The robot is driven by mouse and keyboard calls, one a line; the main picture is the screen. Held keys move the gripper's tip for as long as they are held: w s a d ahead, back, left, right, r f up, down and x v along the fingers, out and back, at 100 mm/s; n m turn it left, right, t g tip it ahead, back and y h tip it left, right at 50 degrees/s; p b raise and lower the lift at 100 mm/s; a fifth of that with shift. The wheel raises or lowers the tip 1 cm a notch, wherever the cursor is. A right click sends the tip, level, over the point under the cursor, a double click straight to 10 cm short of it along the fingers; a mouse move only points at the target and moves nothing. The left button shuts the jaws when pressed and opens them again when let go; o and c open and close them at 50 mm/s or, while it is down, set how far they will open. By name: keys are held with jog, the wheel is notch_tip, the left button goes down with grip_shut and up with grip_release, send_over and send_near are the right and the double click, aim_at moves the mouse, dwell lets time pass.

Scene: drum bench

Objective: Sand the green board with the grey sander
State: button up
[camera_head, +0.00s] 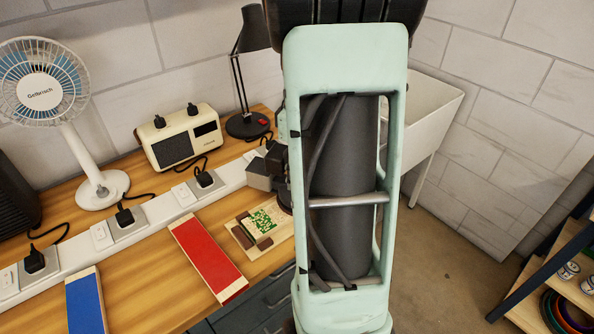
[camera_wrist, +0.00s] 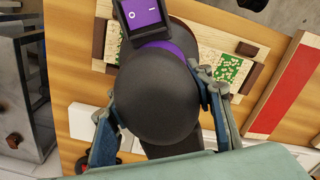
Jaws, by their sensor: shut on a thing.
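The green board (camera_head: 264,219) lies flat on the wooden bench, just left of my arm in the head view. Much of its face is bare pale wood, with patchy green left on it. It also shows in the wrist view (camera_wrist: 230,68), partly hidden behind the sander. Brown blocks sit at its edges. My gripper (camera_wrist: 157,88) is shut around the round, dark grey body of the sander (camera_wrist: 160,110), which has a purple band and a purple switch plate. The sander is over or on the board; contact cannot be told. In the head view my arm hides most of the gripper.
A red board (camera_head: 210,256) and a blue board (camera_head: 85,302) lie to the left. A white socket strip (camera_head: 150,222) with plugs runs behind them. A fan (camera_head: 100,188), a radio (camera_head: 180,137) and a black lamp (camera_head: 247,124) stand at the back. A shelf (camera_head: 545,270) is at right.

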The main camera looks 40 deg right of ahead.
jog(key=shift+d+p, duration=0.3)
jog(key=shift+d, duration=1.75)
jog(key=shift+a+r, duration=0.1)
jog(key=shift+a, duration=0.05)
